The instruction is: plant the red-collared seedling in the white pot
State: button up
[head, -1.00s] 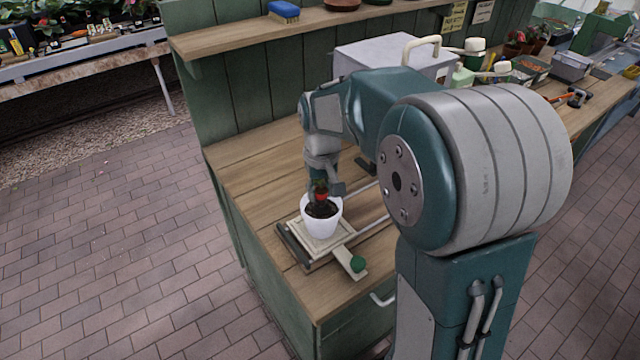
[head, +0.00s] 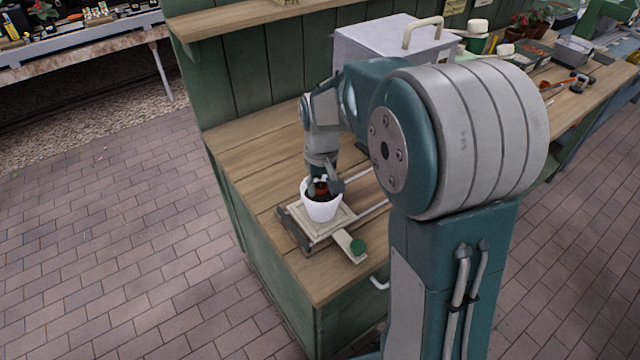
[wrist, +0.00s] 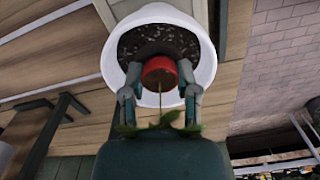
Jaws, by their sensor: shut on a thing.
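The white pot (head: 321,209) stands upright on a pale square plate (head: 341,222) near the bench's front corner. Dark soil fills it, and the wrist view shows the pot (wrist: 206,62) with a dark hollow in the soil. My gripper (head: 322,188) points down into the pot's mouth. In the wrist view its two fingers (wrist: 160,82) are shut on the red-collared seedling (wrist: 159,72), one on each side of the red collar. The collar is at the hollow; how deep it sits is hard to tell. Green leaves show close to the gripper's palm.
A green plank wall (head: 240,85) and a shelf (head: 225,22) stand behind. A grey box (head: 375,45) is farther back. Bare bench (head: 245,160) lies left of the pot.

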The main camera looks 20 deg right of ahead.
jog(key=o, duration=1)
notch_tip(320, 180, up, 12)
dwell(0.6)
jog(key=s+r+m+t, duration=0.1)
jog(key=s+t, duration=0.4)
jog(key=s, duration=1.6)
jog(key=shift+s+t, duration=0.15)
jog(key=shift+t, duration=0.15)
